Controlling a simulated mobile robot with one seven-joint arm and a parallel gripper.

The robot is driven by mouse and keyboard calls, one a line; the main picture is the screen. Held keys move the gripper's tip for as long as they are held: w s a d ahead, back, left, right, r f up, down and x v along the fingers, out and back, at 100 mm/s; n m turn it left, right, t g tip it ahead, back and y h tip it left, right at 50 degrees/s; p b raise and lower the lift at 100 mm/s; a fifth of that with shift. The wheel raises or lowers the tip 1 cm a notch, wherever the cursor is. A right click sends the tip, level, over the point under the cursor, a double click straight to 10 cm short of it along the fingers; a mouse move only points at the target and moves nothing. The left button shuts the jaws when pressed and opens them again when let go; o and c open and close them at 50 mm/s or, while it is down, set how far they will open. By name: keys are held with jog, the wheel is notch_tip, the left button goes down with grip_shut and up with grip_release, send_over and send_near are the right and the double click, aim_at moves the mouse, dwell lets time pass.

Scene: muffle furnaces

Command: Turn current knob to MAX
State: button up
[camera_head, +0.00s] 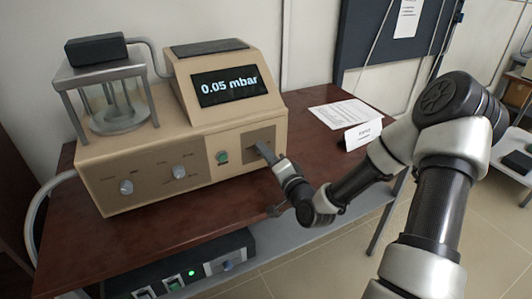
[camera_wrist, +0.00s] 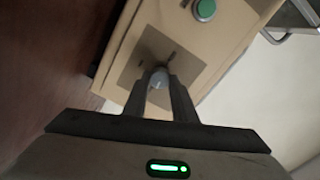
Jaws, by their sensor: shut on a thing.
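A beige vacuum coating machine (camera_head: 160,143) stands on the dark red table, with its display reading "0.05 mbar". My gripper (camera_head: 262,148) is at the square darker panel (camera_head: 268,135) on the right of its front. In the wrist view my gripper (camera_wrist: 160,82) is shut on a grey knob (camera_wrist: 159,77) in the middle of that panel (camera_wrist: 140,65). Dark marks show on the panel around the knob. The knob's pointer direction and the label text cannot be read. In the head view my gripper hides most of this knob.
A green button (camera_head: 222,157) sits left of the panel and also shows in the wrist view (camera_wrist: 205,9). Two other grey knobs (camera_head: 126,187) (camera_head: 179,172) are further left. A black box (camera_head: 190,272) is on the lower shelf.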

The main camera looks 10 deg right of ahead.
jog(key=shift+m, duration=1.2)
jog(key=o, duration=1)
jog(key=shift+o, duration=0.2)
jog(key=p+v, duration=0.6)
jog(key=v, duration=1.1)
jog(key=shift+s+p, duration=0.25)
jog(key=shift+p, duration=0.1)
